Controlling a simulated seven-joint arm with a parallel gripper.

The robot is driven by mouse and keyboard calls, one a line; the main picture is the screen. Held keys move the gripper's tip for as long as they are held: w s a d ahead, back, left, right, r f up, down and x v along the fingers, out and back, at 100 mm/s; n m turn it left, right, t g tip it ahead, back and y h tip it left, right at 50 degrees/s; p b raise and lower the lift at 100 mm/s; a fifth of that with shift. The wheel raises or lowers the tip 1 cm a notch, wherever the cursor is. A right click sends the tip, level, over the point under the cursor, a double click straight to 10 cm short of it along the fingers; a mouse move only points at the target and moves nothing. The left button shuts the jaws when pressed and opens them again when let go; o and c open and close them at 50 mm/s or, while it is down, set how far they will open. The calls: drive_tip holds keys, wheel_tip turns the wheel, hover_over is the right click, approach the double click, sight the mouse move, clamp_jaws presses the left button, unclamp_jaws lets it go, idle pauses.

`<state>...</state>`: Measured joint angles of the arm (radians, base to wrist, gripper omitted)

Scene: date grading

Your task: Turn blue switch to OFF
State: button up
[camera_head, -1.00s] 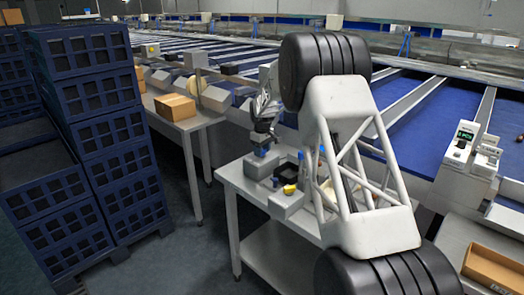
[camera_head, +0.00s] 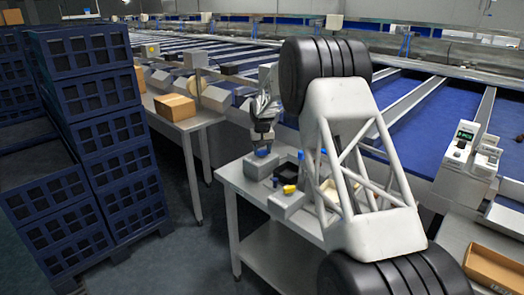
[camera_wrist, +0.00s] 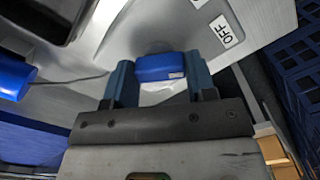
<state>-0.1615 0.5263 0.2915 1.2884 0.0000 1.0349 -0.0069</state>
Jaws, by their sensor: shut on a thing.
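The blue switch (camera_wrist: 162,68) is a small blue block on a grey box, seen in the wrist view between my fingertips. My gripper (camera_wrist: 160,72) is shut on it, with one finger against each side. An OFF label (camera_wrist: 226,32) is on the grey face to the right of the switch and above it in the picture. In the head view my gripper (camera_head: 262,146) points down at the grey switch box (camera_head: 258,166) on the near table. The blue switch's top (camera_head: 262,153) shows just under the fingers.
Another blue cylindrical part (camera_wrist: 14,76) is left of my gripper. Stacked blue crates (camera_head: 105,125) stand at the left.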

sight(262, 150)
idle(0.4)
drive_tip(key=o, duration=0.9)
drive_tip(key=shift+o, duration=0.2)
drive_tip(key=shift+r, duration=3.9)
